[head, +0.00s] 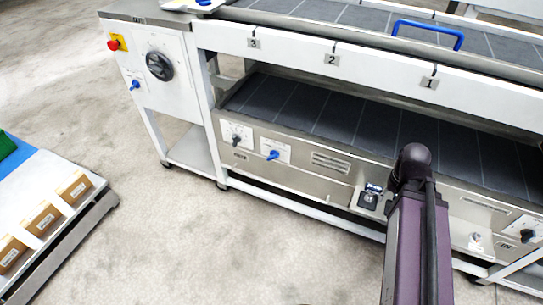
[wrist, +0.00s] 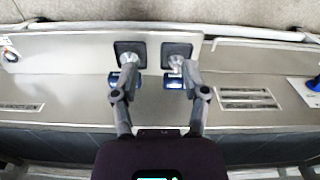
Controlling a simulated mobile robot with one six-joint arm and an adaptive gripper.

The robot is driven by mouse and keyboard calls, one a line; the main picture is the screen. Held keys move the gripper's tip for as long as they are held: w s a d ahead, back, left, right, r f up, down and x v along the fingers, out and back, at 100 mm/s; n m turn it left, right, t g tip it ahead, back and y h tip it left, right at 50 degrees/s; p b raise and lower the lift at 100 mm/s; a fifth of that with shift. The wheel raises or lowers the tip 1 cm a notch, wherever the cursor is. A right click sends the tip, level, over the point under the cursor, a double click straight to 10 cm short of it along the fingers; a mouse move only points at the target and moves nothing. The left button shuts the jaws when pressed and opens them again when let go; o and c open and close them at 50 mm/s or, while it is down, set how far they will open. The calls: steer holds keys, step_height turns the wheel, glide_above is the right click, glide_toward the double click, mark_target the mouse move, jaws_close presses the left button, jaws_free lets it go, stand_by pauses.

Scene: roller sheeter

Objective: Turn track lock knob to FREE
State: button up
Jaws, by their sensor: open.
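My gripper (wrist: 157,76) is open and empty in the wrist view, its two dark fingers reaching toward the machine's lower front. That view shows the front upside down. Two small metal fittings on black square plates lie by the fingertips: a left fitting (wrist: 130,58) and a right fitting (wrist: 175,62), each with a blue label. The fingers partly cover both. In the head view, one such fitting (head: 369,199) shows left of my arm, which hides my fingertips. No lettering is readable, so I cannot tell which control is the track lock knob, its setting, or whether a finger touches it.
A black knob (head: 236,139) and a blue knob (head: 272,155) sit left of the vent (head: 331,163). Another black knob (head: 527,236) is at far right. The upper left panel has a large black dial (head: 159,66) and red button (head: 113,45).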

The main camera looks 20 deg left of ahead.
steer(key=o, duration=0.3)
steer(key=shift+w, duration=0.1)
steer(key=shift+o, duration=0.7)
steer(key=shift+a+f, duration=0.1)
steer(key=shift+f, duration=0.05)
steer(key=w+a+f+n+t+h+b, duration=0.1)
steer(key=w+a+f+t+h+b, duration=0.2)
steer(key=w+a+f+b, duration=0.5)
steer(key=w+a+f+n+t+h+b, duration=0.1)
steer(key=a+t+h+b, duration=0.15)
steer(key=a+b, duration=0.6)
steer(key=s+a+f+n+t+b, duration=0.1)
steer(key=a+t+b, duration=0.3)
steer(key=a, duration=1.1)
steer(key=s+a+f+n+t+b, duration=0.1)
steer(key=s+a+n+t+b, duration=0.1)
steer(key=a, duration=1.4)
steer(key=shift+s+t+b, duration=0.65)
steer(key=shift+t+b, duration=0.5)
steer(key=shift+w, duration=0.15)
